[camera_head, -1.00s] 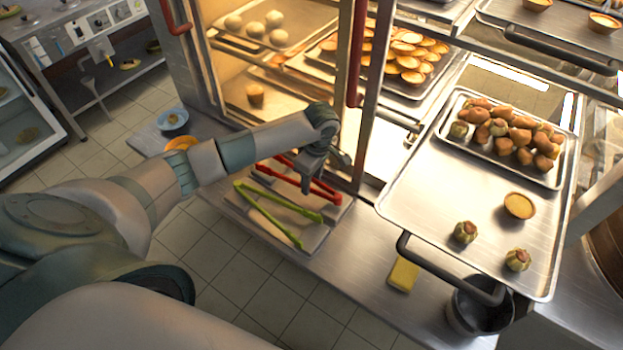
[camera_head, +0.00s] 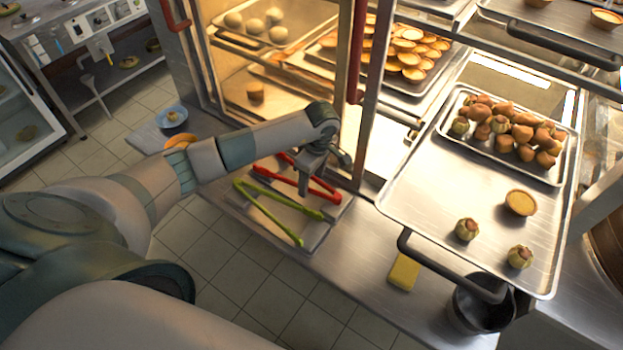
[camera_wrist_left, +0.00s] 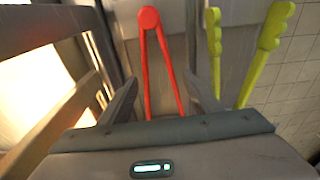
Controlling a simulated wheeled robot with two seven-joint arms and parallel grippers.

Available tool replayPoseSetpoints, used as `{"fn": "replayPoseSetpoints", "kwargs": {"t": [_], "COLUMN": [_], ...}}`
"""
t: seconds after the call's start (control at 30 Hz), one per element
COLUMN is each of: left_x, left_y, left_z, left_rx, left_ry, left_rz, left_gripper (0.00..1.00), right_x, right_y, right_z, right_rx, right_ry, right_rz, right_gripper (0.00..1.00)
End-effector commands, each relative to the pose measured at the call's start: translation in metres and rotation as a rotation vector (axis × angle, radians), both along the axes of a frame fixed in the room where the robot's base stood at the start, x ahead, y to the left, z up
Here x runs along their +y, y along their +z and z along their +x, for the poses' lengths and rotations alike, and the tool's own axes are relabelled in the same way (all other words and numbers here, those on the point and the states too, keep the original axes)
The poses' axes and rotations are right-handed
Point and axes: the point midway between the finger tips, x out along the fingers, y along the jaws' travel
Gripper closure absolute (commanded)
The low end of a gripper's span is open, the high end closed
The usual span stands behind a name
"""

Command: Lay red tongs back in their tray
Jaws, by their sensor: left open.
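The red tongs (camera_head: 322,190) lie in the metal tray (camera_head: 318,238) on the counter, beside the green tongs (camera_head: 268,212). My left gripper (camera_head: 311,186) is over the red tongs, partly covering them. In the left wrist view the red tongs (camera_wrist_left: 156,60) lie between the two open fingers of my left gripper (camera_wrist_left: 162,100), with nothing held. The green tongs (camera_wrist_left: 262,50) are to the right there. The exact height of the gripper over the tongs is hard to tell. My right gripper is not in view.
A lit cabinet (camera_head: 357,100) with a red-handled door frame stands just behind the tray. A large baking tray (camera_head: 440,215) with pastries is at the right. A yellow sponge (camera_head: 404,272) lies on the counter, and a blue bowl (camera_head: 172,116) stands at the left end.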

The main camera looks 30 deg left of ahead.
Motion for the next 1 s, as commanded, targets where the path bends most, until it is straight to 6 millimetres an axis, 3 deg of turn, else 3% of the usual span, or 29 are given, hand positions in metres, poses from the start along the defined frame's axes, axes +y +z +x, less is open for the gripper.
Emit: {"fn": "replayPoseSetpoints", "kwargs": {"t": [0.17,0.6,1.0], "left_x": [-0.001,-0.007,-0.008], "left_y": [0.012,0.066,0.074], "left_z": [0.001,0.001,0.000], "left_rx": [-0.004,-0.003,-0.001], "left_ry": [-0.001,0.000,0.000], "left_rz": [-0.001,0.001,0.000], "left_gripper": [0.43,0.43,0.43], "right_x": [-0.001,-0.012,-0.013], "right_y": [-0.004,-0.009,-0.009], "right_z": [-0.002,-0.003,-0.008], "right_rx": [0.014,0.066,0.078], "right_ry": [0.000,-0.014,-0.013], "right_rz": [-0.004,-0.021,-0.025], "right_gripper": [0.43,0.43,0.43]}}
